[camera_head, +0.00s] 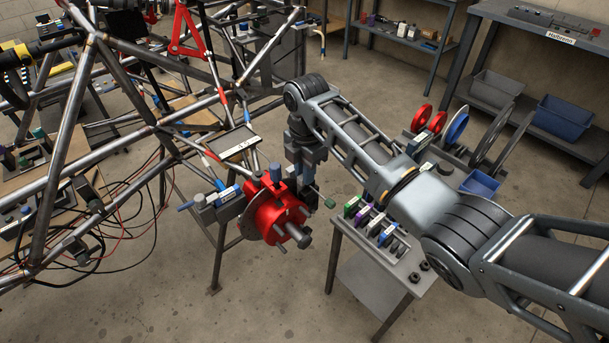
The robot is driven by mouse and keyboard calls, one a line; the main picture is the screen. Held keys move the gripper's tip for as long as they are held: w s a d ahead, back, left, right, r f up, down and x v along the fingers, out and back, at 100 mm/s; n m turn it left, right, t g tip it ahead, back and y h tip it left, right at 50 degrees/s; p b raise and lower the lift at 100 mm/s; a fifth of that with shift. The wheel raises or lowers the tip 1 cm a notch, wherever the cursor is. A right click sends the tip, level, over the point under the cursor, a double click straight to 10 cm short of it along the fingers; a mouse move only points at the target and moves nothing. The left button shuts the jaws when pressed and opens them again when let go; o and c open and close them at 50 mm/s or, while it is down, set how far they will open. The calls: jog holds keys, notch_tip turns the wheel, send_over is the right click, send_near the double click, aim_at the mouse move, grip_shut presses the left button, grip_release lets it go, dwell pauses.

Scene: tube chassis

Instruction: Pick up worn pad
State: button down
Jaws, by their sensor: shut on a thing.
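My gripper (305,178) points down at the top of the red brake caliper (276,212) on the hub, beside the tube chassis. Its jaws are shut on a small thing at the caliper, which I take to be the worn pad. The pad is too small and too hidden by the jaws and caliper for me to tell its shape or whether it is clear of the caliper. My arm reaches in from the lower right.
A small grey table (388,290) right of the hub bears a rack of pads with coloured labels. The steel tube chassis (60,150) fills the left, with cables below. Discs and a blue bin (480,184) stand behind my arm. The floor in front is clear.

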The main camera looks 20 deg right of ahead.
notch_tip(320, 180, up, 17)
jog(key=p, duration=0.2)
jog(key=shift+p, duration=0.3)
jog(key=shift+r, duration=0.1)
